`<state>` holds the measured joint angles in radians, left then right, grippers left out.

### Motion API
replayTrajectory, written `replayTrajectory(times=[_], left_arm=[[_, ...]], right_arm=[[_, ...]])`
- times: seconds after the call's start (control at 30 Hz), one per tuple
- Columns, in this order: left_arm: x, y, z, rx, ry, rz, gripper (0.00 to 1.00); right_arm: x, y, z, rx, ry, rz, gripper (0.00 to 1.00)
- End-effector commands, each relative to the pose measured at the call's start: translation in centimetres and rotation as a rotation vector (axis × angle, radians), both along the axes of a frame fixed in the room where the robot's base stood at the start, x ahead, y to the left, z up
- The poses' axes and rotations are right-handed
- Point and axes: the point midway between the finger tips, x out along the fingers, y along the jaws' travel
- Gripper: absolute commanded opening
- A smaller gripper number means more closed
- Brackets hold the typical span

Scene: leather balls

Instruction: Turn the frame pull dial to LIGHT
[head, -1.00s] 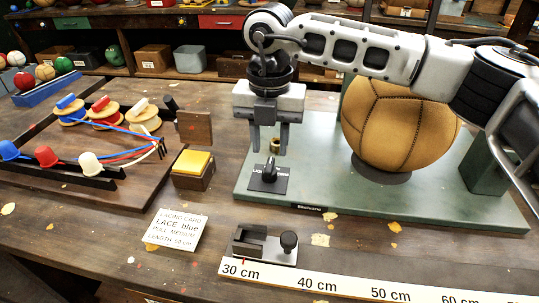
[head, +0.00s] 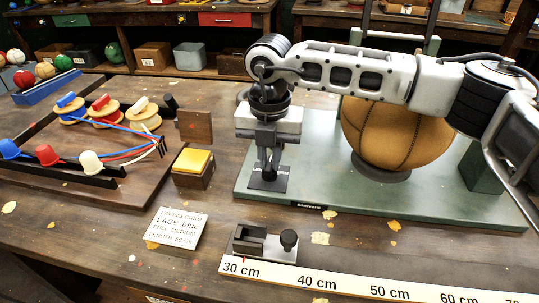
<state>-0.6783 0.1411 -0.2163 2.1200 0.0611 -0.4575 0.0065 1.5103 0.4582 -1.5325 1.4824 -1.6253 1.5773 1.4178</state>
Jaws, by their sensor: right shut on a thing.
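The pull dial is a small black knob on a dark plate (head: 268,184) near the front left of the green base (head: 330,195). My right gripper (head: 269,172) points down over it and is shut on the knob. The fingers hide most of the knob, so I cannot read its setting. A tan leather ball (head: 397,138) stands on the green base to the right, partly behind my right arm. The white card (head: 176,229) reads LACE blue, PULL MEDIUM, LENGTH 50 cm. My left gripper is out of view.
A yellow block (head: 193,160) on a brown stand is left of the base. A small clamp with a black knob (head: 289,239) and a ruler (head: 370,284) lie in front. Spools (head: 104,110) and colored cups (head: 47,155) with laces are at the left.

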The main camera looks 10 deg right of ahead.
Motion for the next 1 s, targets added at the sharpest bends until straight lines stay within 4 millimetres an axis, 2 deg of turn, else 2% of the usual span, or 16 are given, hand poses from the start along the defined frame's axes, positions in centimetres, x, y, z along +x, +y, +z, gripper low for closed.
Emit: replayTrajectory(times=[0.37,1.0], left_arm=[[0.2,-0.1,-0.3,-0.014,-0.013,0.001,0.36],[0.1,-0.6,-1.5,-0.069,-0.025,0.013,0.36]], right_arm=[[0.0,0.0,-0.1,0.001,-0.001,0.130,0.00],[0.1,0.0,-0.1,0.001,-0.003,0.707,0.00]])
